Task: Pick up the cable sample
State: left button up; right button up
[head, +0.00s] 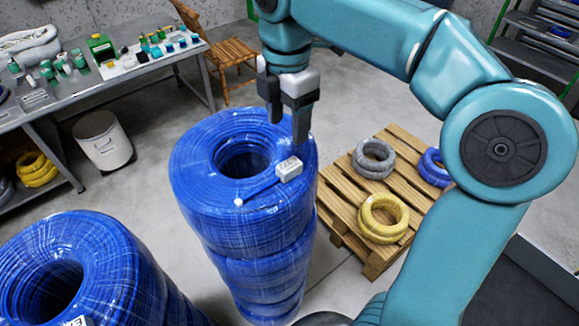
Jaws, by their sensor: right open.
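The cable sample (262,188) is a short blue piece with a pale end and a grey-white block or tag (289,169) at its other end. It lies on top of the tall stack of blue cable coils (205,185), to the right of and in front of the central hole. My right gripper (288,124) is open and empty, fingers pointing down. In the head view it appears above the stack's back right part, just beyond the tag; the exact height gap is hard to tell. My left gripper is not in view.
Another blue coil stack (110,265) stands at front left. A wooden pallet (345,210) with grey, yellow and blue coils is at right. A workbench (90,90) with bottles, a white bin (103,140) and a wooden chair (228,50) stand behind. Grey floor between them is free.

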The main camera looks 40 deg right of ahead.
send_over(287, 165)
notch_tip(287, 165, down, 5)
jog(key=shift+a+f, duration=0.1)
jog(key=shift+a, duration=0.05)
jog(key=shift+s+d+f, duration=0.15)
jog(key=shift+d+f, duration=0.05)
jog(key=shift+f, duration=0.3)
notch_tip(287, 165, down, 5)
jog(key=shift+r, duration=0.15)
jog(key=shift+d+f, duration=0.1)
jog(key=shift+f, duration=0.1)
jog(key=c, duration=1.1)
jog(key=shift+r, duration=0.15)
